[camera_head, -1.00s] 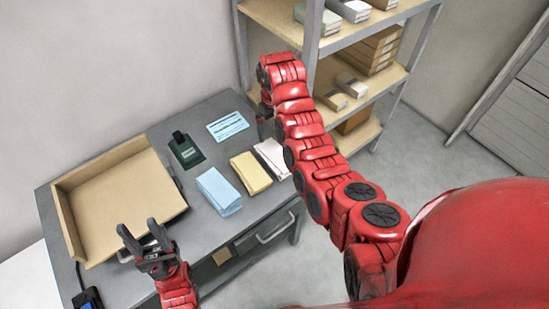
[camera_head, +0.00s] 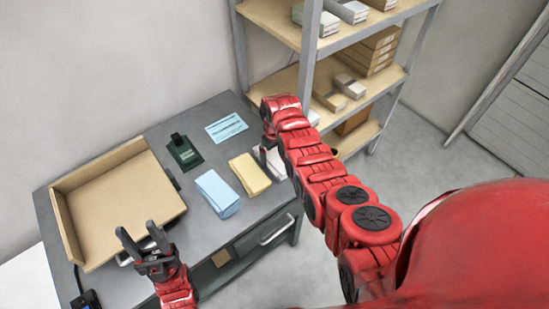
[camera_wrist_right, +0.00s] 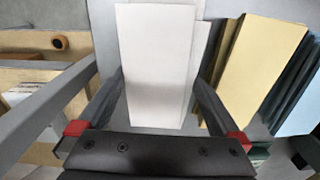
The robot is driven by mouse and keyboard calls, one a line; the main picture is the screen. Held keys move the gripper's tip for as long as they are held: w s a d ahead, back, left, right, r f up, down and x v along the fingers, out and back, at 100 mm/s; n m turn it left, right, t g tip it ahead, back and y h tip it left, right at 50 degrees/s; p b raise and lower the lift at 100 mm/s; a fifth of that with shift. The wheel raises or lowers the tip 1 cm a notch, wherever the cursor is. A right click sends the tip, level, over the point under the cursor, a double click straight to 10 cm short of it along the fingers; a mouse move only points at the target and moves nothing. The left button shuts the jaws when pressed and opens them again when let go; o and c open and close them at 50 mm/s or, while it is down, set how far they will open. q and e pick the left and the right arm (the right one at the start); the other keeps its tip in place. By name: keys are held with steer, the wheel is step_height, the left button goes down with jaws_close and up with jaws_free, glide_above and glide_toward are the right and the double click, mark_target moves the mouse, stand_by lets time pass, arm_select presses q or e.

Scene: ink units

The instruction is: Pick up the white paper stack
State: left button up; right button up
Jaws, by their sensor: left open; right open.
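The white paper stack (camera_head: 275,162) lies on the grey table at its right end, partly hidden by my right arm in the head view. In the right wrist view the white paper stack (camera_wrist_right: 157,65) lies between the two fingers of my right gripper (camera_wrist_right: 158,95). That gripper is open, with a finger on each side of the stack; I cannot tell if they touch it. My right gripper is mostly hidden behind the arm in the head view. My left gripper (camera_head: 145,243) is open and empty over the table's front left, near the tray.
A yellow stack (camera_head: 250,174) and a blue stack (camera_head: 217,192) lie left of the white one. A dark stamp-like item (camera_head: 184,152), a light blue card (camera_head: 226,128) and a tan tray (camera_head: 120,205) are on the table (camera_head: 205,228). A shelf unit (camera_head: 300,82) stands behind at right.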

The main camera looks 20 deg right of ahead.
steer(key=shift+f, duration=0.5)
jaws_close()
